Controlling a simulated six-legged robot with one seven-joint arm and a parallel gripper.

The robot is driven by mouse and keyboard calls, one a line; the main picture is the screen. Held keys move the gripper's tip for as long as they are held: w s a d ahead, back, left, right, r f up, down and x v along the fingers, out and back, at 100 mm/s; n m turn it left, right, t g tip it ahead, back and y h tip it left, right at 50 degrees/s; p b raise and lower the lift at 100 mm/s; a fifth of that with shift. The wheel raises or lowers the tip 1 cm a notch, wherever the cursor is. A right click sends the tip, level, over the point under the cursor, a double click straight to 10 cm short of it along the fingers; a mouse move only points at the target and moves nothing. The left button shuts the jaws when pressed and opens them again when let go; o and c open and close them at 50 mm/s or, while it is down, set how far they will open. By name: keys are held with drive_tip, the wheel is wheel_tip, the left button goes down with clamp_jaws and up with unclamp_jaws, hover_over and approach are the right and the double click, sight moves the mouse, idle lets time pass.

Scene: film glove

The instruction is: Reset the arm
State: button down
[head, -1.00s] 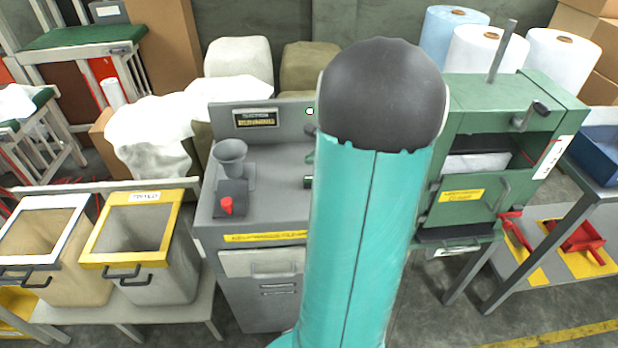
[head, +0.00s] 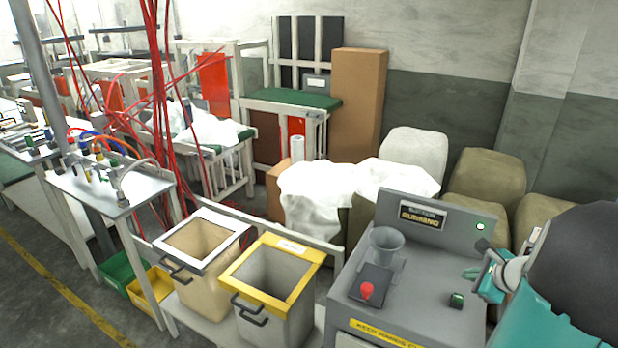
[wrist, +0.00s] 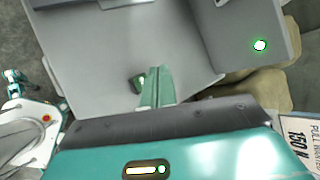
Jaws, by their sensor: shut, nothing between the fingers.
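My gripper (head: 487,272) shows at the right of the head view, beside the grey machine with the red knob (head: 367,291). Its teal fingers are together with nothing between them. In the wrist view the closed fingers (wrist: 157,88) reach over the grey machine top, close to a small green button (wrist: 137,82). I cannot tell whether they touch it. The same green button (head: 456,299) shows in the head view, left of the fingers. A green light (head: 480,226) glows on the machine's upright panel. My teal arm fills the lower right corner and hides part of the machine.
A yellow-rimmed bin (head: 273,281) and a white-rimmed bin (head: 201,240) stand left of the machine. White cloth (head: 322,195) and stuffed sacks (head: 484,178) lie behind it. A side table (head: 110,190) with hoses is at left. Open floor (head: 40,295) shows at lower left.

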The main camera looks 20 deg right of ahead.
drive_tip(key=w+a+r+n+g+y, duration=0.1)
drive_tip(key=w+a+r+n, duration=0.2)
drive_tip(key=a, duration=0.5)
drive_tip(key=a+r+n+g+y, duration=0.1)
drive_tip(key=a+r+n, duration=0.1)
drive_tip(key=a+n, duration=0.5)
drive_tip(key=w+a+r+n+y, duration=0.1)
drive_tip(key=w+a+r+n, duration=0.15)
drive_tip(key=a, duration=0.65)
drive_tip(key=s+a+r+n+h, duration=0.1)
drive_tip(key=s+a+r+n, duration=0.1)
drive_tip(key=s+a+n, duration=0.4)
drive_tip(key=s+a+r+n+g, duration=0.1)
drive_tip(key=s+a+r+n, duration=0.2)
drive_tip(key=s+a+n, duration=0.3)
drive_tip(key=a+n, duration=0.4)
drive_tip(key=a, duration=0.1)
drive_tip(key=shift+a+g+h, duration=0.2)
drive_tip(key=shift+g+h, duration=0.1)
drive_tip(key=shift+h, duration=0.1)
